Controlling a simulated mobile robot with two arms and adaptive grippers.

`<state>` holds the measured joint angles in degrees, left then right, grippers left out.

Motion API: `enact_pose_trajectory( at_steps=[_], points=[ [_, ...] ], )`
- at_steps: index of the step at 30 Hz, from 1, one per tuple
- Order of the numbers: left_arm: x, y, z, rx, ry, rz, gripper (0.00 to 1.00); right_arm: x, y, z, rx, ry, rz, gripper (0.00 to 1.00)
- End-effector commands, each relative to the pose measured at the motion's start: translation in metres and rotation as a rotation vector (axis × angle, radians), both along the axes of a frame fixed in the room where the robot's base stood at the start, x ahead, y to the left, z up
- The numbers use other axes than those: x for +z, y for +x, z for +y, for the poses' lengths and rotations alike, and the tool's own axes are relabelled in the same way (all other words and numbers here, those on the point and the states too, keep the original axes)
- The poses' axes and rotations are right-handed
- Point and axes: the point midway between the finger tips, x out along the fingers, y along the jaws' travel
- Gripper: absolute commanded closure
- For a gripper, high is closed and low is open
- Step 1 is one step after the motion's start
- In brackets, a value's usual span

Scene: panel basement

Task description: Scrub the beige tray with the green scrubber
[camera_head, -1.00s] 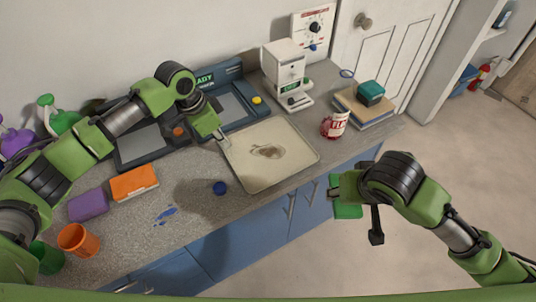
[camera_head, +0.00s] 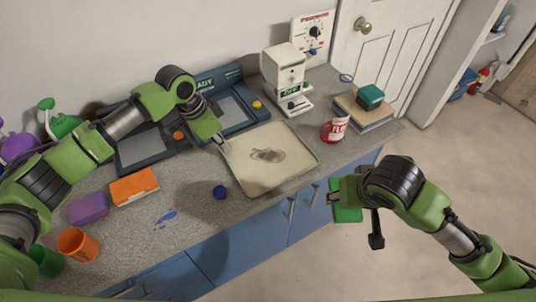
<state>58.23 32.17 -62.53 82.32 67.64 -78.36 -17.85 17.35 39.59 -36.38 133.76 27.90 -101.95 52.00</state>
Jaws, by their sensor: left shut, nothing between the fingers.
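The beige tray (camera_head: 292,138) lies on the grey counter, with a brown-grey stain (camera_head: 268,155) near its middle. My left gripper (camera_head: 226,147) is shut and empty at the tray's upper left edge; I cannot tell whether it touches the rim. My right gripper (camera_head: 335,198) is in front of the counter, to the lower right of the tray. The green scrubber (camera_head: 348,214) is at its fingers, held clear of the counter over the floor side. The fingers' grip on it is partly hidden.
A red-and-white can (camera_head: 333,131) stands right of the tray, near books (camera_head: 366,113) with a teal box (camera_head: 370,96).

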Motion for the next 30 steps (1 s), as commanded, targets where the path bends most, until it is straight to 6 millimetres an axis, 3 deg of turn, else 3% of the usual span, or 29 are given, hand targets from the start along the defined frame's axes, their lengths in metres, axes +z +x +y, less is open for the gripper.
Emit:
enact_pose_trajectory(
  at_steps=[30],
  points=[
    [-0.013,0.0,0.0,0.0,0.0,0.001,1.0,-0.002,0.0,0.0,0.0,0.0,-0.001,0.7]
  ],
)
